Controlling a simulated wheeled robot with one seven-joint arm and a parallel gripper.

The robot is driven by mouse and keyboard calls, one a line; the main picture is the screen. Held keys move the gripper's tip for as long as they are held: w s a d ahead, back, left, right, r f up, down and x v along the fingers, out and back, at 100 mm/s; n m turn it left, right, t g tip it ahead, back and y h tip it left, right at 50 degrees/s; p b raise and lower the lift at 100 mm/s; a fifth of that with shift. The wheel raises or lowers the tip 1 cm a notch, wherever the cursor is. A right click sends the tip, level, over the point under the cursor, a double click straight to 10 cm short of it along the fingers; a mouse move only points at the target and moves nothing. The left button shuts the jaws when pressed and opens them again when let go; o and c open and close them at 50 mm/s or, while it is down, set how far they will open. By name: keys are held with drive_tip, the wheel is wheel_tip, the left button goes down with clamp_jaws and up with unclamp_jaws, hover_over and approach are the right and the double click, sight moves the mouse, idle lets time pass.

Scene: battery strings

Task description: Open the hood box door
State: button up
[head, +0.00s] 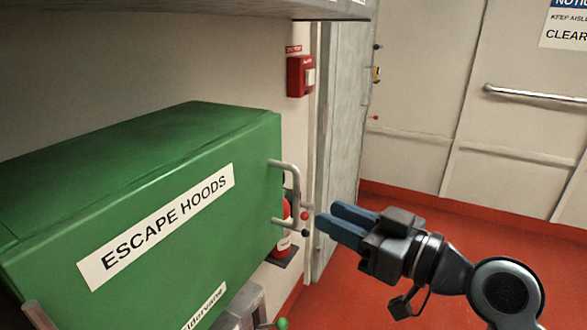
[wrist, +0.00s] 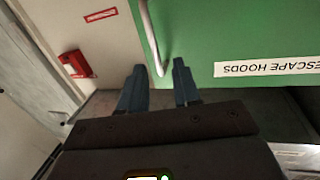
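The green hood box (head: 150,150) fills the left of the head view, with an "ESCAPE HOODS" label on its front. The front looks closed. A grey bar handle (head: 296,190) stands out at the front's right end. It also shows in the wrist view (wrist: 149,38), against the green front (wrist: 215,40). My gripper (head: 326,213) is just right of the handle in the head view, its blue fingers pointing toward it. In the wrist view my gripper (wrist: 158,68) is open, and the handle's end appears between the fingertips. Contact cannot be told.
A red extinguisher (head: 284,235) stands behind the handle. A red call box (head: 300,76) is on the wall behind, and a grey door or panel (head: 343,120) stands beside it. A grey shelf edge (head: 200,8) runs overhead. The red floor (head: 420,225) at right is clear.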

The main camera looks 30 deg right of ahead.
sight(299, 187)
drive_tip(key=shift+n+y, duration=0.4)
drive_tip(key=shift+w+d+r+p+x, duration=0.1)
drive_tip(key=shift+d+r+p+x, duration=0.2)
drive_tip(key=shift+x, duration=1.25)
drive_tip(key=shift+w+d+r+p+x, duration=0.1)
drive_tip(key=shift+r+p+x, duration=0.3)
drive_tip(key=shift+x, duration=1.15)
drive_tip(key=shift+w+d+r+p+x, duration=0.2)
drive_tip(key=shift+p+x, duration=0.25)
drive_tip(key=shift+x, duration=1.1)
drive_tip(key=shift+s, duration=0.2)
drive_tip(key=shift+c, duration=0.4)
clamp_jaws()
